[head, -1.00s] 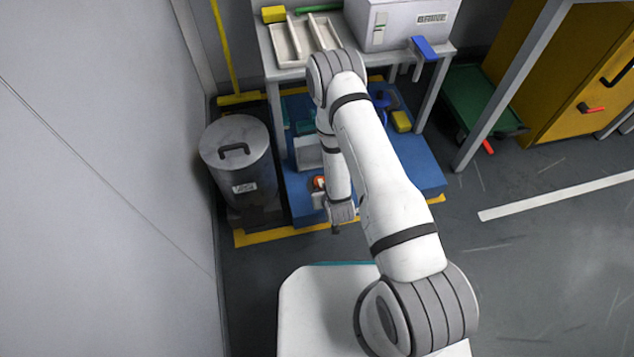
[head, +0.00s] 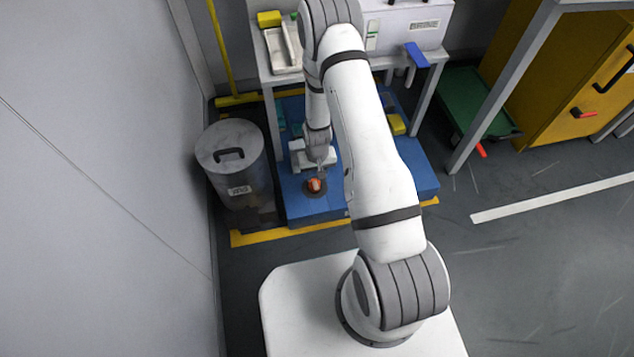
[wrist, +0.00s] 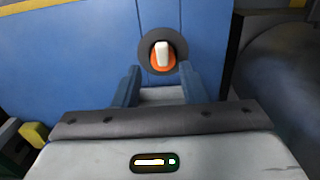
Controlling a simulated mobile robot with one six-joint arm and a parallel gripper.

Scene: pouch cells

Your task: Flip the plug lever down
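The plug lever (head: 315,186) is a small orange and white piece on a dark round base on the blue surface. In the wrist view the plug lever (wrist: 162,57) shows a white handle upright in the picture over an orange body. My gripper (head: 321,169) is just beyond the lever in the head view, close to it. In the wrist view my gripper (wrist: 159,74) has its two blue fingers apart with nothing between them. The lever sits just past the fingertips, roughly centred on the gap. I cannot tell whether either finger touches it.
The blue platform (head: 410,178) holds the lever under a table (head: 439,56). A grey lidded bin (head: 228,165) stands close on the left. A yellow block (head: 396,124) lies at the right of the platform. Open floor (head: 540,260) is to the right.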

